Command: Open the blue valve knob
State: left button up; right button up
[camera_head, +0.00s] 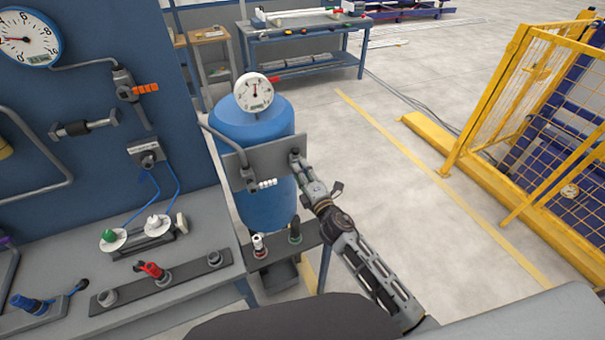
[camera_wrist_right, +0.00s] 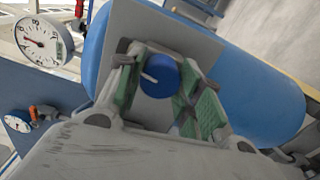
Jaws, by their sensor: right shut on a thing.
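The blue valve knob (camera_wrist_right: 158,76) with a white mark on its face shows in the right wrist view, in front of a grey plate (camera_wrist_right: 180,35) on the blue tank. My right gripper (camera_head: 298,161) reaches the right end of this plate in the head view. In the right wrist view its green-padded fingers stand on both sides of the knob, shut on it. In the head view the gripper hides the knob. My left gripper is not in view.
The blue tank (camera_head: 254,120) carries a round gauge (camera_head: 253,92). A grey workbench (camera_head: 195,275) with red, green and blue fittings is at the left, below a blue panel (camera_head: 85,95). Yellow fencing (camera_head: 550,110) stands at the right. Open floor (camera_head: 400,150) lies between.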

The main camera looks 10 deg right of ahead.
jog(key=shift+f+n, duration=0.1)
jog(key=shift+n, duration=0.8)
jog(key=o, duration=1)
jog(key=shift+o, duration=0.2)
jog(key=shift+s, duration=0.2)
jog(key=v, duration=1.1)
jog(key=shift+s, duration=0.35)
jog(key=shift+d, duration=0.1)
